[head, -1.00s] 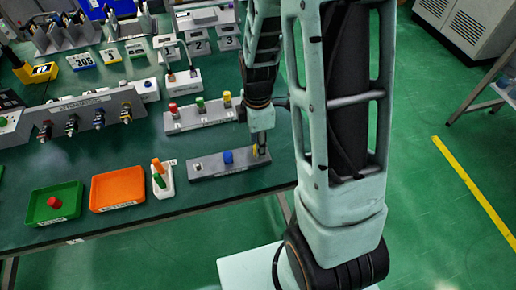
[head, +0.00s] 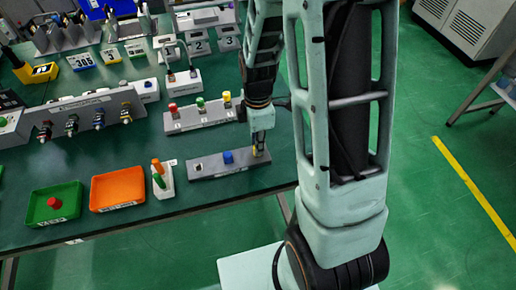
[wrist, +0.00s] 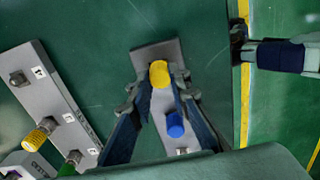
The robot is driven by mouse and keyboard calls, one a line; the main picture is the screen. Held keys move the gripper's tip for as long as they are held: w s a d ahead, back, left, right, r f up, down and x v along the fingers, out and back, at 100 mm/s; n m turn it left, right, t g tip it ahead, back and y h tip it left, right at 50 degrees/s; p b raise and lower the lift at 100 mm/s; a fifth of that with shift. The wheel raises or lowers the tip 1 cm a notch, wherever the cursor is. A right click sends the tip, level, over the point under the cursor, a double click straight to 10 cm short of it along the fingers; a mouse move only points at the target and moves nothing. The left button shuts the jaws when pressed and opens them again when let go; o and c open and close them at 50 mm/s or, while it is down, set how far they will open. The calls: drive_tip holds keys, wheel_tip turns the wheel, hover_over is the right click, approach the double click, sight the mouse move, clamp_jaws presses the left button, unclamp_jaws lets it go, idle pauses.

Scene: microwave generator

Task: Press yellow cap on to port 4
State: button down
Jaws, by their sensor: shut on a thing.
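A yellow cap (wrist: 159,74) is between the fingertips of my gripper (wrist: 160,86) in the wrist view. My gripper is shut on it, at the far end of a grey port bar (wrist: 152,52). In the head view my gripper (head: 258,150) is at the right end of this bar (head: 205,172). I cannot tell whether the cap is fully seated on a port. A blue cap (wrist: 175,125) stands on the same bar, nearer the palm; it also shows in the head view (head: 228,157). The port number under the yellow cap is not readable.
Behind is another bar (head: 190,122) with red, green and yellow caps. An orange tray (head: 118,202), a green tray (head: 42,222) and a white holder (head: 166,190) stand to the left. The table ends just in front of the grey bar.

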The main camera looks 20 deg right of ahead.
drive_tip(key=shift+r+p, duration=2.05)
drive_tip(key=shift+r, duration=0.9)
